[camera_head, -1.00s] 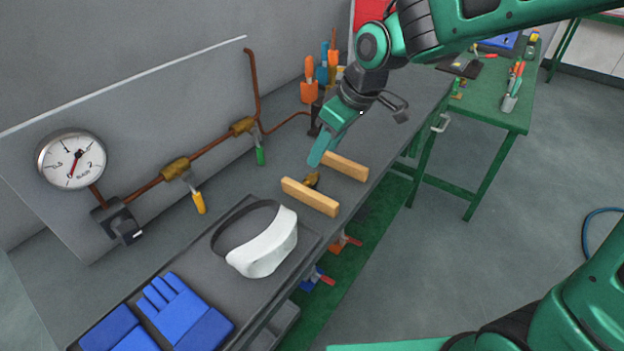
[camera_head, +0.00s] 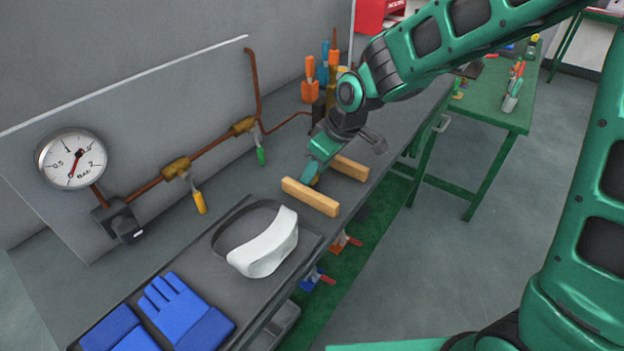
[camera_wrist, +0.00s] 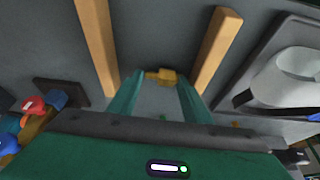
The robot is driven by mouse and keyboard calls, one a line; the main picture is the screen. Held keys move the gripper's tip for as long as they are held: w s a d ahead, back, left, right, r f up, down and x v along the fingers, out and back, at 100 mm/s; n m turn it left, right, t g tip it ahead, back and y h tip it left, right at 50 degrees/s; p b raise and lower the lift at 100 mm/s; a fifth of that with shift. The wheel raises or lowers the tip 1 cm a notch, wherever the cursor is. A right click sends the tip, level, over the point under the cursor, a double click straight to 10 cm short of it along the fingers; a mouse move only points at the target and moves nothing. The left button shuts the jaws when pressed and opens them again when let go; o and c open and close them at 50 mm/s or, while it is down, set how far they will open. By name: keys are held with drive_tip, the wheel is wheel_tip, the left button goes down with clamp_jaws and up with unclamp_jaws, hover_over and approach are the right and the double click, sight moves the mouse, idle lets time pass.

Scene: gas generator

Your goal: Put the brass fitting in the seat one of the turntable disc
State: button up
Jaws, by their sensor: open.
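The brass fitting (camera_wrist: 163,76) lies on the grey bench between two wooden bars. In the wrist view it shows just beyond and between my fingertips. In the head view my gripper (camera_head: 312,178) hides most of the fitting. My gripper is open, and its two green fingers (camera_wrist: 155,82) point down at the fitting from either side, with nothing held. I cannot tell whether they touch it. The turntable disc and its seat one are not recognisable in these frames.
The wooden bars (camera_head: 310,197) (camera_head: 350,167) flank my gripper closely. A white-visored headset (camera_head: 265,248) and blue gloves (camera_head: 170,310) lie on the bench nearby. A pipe panel with a gauge (camera_head: 72,159) stands behind. A green table (camera_head: 490,100) stands at the right.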

drive_tip(key=shift+c, duration=0.6)
drive_tip(key=c, duration=0.8)
drive_tip(key=shift+o, duration=0.2)
drive_tip(key=shift+r, duration=0.1)
